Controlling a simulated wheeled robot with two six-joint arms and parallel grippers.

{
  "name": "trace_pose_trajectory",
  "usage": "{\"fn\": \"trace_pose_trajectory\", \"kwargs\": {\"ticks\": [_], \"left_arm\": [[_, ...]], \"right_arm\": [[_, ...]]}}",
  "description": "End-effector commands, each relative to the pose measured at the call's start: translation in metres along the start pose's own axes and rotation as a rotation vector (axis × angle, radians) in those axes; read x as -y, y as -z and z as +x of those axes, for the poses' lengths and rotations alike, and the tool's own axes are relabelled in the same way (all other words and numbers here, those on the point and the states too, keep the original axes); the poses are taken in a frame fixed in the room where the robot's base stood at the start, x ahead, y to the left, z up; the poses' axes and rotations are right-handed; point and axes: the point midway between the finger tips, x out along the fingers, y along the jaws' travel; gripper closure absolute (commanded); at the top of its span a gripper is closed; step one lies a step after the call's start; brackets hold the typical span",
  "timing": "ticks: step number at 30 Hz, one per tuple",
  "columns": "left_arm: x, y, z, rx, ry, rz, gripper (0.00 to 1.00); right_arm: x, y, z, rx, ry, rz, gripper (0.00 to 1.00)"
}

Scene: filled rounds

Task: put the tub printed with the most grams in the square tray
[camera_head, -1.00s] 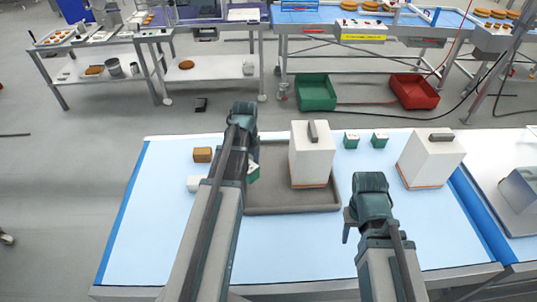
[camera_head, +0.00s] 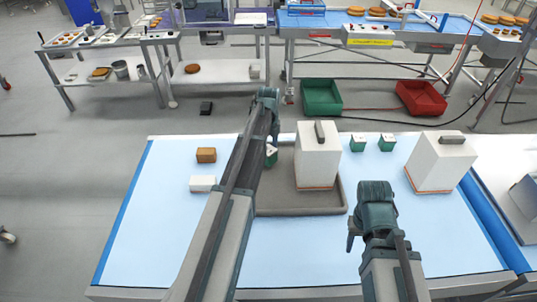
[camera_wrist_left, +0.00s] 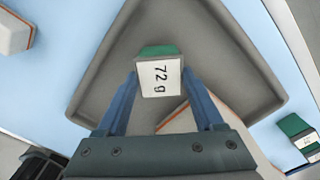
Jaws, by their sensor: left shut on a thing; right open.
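My left gripper (camera_wrist_left: 166,86) is shut on a green tub (camera_wrist_left: 160,50) with a white top printed "72 g". In the left wrist view the tub is over the grey square tray (camera_wrist_left: 230,40). In the head view this tub (camera_head: 271,156) shows just right of my left arm, at the tray's (camera_head: 300,208) left part; whether it touches the floor of the tray is unclear. Two more green tubs (camera_head: 357,145) (camera_head: 386,143) stand behind and right of the tray; their print is too small to read. My right gripper (camera_head: 356,230) is open and empty, right of the tray's front.
A tall white box with a dark handle (camera_head: 318,160) stands in or over the tray's right part. A similar white box (camera_head: 440,165) stands at the table's right. A brown block (camera_head: 206,155) and a white block (camera_head: 202,184) lie left. The front left table is clear.

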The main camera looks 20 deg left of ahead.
Motion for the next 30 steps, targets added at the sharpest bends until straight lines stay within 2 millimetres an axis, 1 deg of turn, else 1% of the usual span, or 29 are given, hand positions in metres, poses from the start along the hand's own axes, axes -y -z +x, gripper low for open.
{"fn": "trace_pose_trajectory", "kwargs": {"ticks": [1, 3, 11, 16, 17, 18, 21, 30], "left_arm": [[-0.0003, -0.0001, 0.0135, 0.0, 0.0, 0.0, 0.98], [-0.0004, -0.0001, 0.0174, 0.0, 0.0, 0.0, 0.98], [-0.0004, -0.0002, 0.0148, 0.0, 0.0, 0.0, 0.98], [-0.0005, -0.0002, 0.0199, 0.0, 0.0, 0.0, 0.98], [-0.0005, -0.0002, 0.0182, 0.0, 0.0, 0.0, 0.26], [-0.0005, -0.0002, 0.0178, 0.0, 0.0, 0.0, 0.18], [-0.0005, -0.0002, 0.0178, 0.0, 0.0, 0.0, 0.01], [-0.0004, -0.0002, 0.0174, 0.0, 0.0, 0.0, 0.01]], "right_arm": [[0.0012, 0.0008, 0.0134, 0.0, 0.0, -0.002, 0.5], [0.0015, 0.001, 0.0173, 0.0, -0.001, -0.003, 0.5], [0.0013, 0.0009, 0.0147, 0.0, -0.001, -0.004, 0.5], [0.0018, 0.0011, 0.0198, 0.0, -0.001, -0.005, 0.5], [0.0016, 0.001, 0.018, 0.0, -0.001, -0.005, 0.5], [0.0016, 0.001, 0.0177, 0.0, -0.001, -0.005, 0.5], [0.0015, 0.001, 0.0177, 0.0, -0.001, -0.004, 0.5], [0.0015, 0.001, 0.0173, 0.0, -0.001, -0.004, 0.5]]}}
